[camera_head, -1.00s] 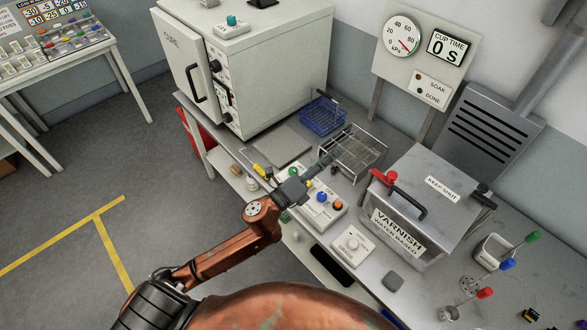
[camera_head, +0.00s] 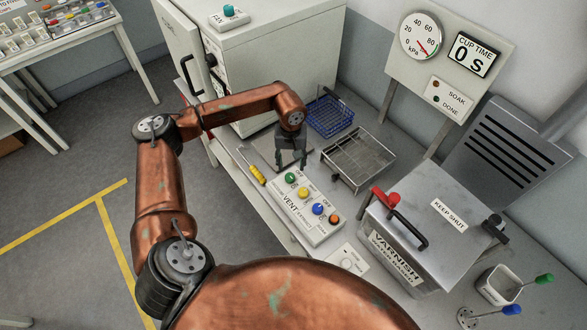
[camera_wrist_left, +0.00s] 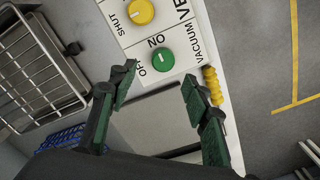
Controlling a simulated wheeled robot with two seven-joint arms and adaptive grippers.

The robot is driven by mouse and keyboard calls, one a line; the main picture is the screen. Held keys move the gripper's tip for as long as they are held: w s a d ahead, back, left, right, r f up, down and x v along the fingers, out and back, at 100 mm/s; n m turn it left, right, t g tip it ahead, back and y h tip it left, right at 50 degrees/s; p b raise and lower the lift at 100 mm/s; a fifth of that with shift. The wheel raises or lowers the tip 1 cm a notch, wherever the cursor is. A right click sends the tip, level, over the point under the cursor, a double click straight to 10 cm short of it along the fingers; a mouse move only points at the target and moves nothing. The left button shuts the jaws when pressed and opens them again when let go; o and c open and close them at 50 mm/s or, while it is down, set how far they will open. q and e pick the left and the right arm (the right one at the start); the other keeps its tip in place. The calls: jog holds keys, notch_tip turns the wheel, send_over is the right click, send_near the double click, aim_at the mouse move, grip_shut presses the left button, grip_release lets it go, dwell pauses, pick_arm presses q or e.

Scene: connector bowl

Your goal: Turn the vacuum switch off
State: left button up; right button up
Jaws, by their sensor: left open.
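The vacuum switch is a round green knob (camera_wrist_left: 163,60) with ON and OFF labels beside it, at the end of a white control box (camera_head: 322,233). The knob also shows in the head view (camera_head: 291,178). I cannot tell clearly which label its mark points at. My left gripper (camera_head: 291,163) points down just beyond the knob, at the box's far end. In the wrist view its open, empty fingers (camera_wrist_left: 158,88) are to either side, with the knob ahead between them; they appear apart from it. My right gripper is not in view.
Yellow (camera_head: 318,208), blue and orange knobs sit along the same box. A yellow-handled screwdriver (camera_head: 257,174) lies to the left. A wire basket (camera_head: 358,158), a blue basket (camera_head: 329,115) and the varnish tank (camera_head: 437,215) stand to the right. The cure oven (camera_head: 265,55) is behind.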

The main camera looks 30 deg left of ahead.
aim_at(290, 176)
pick_arm(q)
jog(key=f, duration=0.4)
jog(key=shift+s+a, duration=0.15)
jog(key=shift+a, duration=0.1)
notch_tip(290, 176, down, 3)
jog(key=shift+f+p, duration=0.2)
jog(key=shift+p, duration=0.1)
jog(key=c, duration=0.8)
jog(key=shift+c, duration=1.8)
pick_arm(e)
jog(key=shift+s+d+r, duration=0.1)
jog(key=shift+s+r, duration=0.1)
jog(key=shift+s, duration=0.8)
